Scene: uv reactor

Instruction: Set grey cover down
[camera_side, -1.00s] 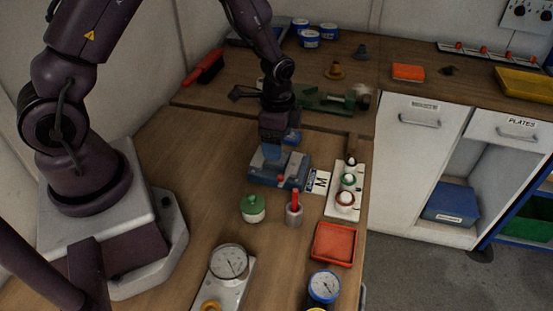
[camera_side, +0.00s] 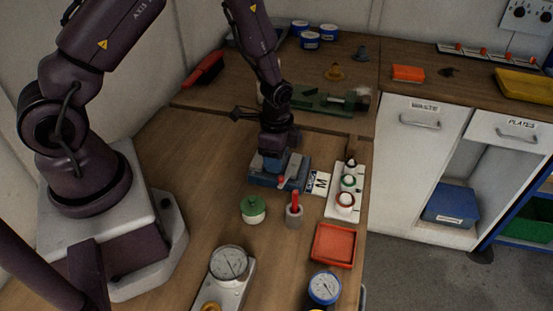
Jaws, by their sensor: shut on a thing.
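My gripper (camera_side: 270,160) points down at the left part of the blue-grey reactor block (camera_side: 293,172) on the wooden bench. It is shut on the grey cover (camera_side: 266,166), of which only a small part shows below the fingers. The cover is down at the top of the block; I cannot tell whether it is resting there. The fingers and the arm hide most of the cover and the block's back left.
A green-lidded jar (camera_side: 253,209) and a grey holder with a red stick (camera_side: 294,212) stand in front. A white rack (camera_side: 334,207), an M card (camera_side: 319,184) and a red tray (camera_side: 334,245) are to the right.

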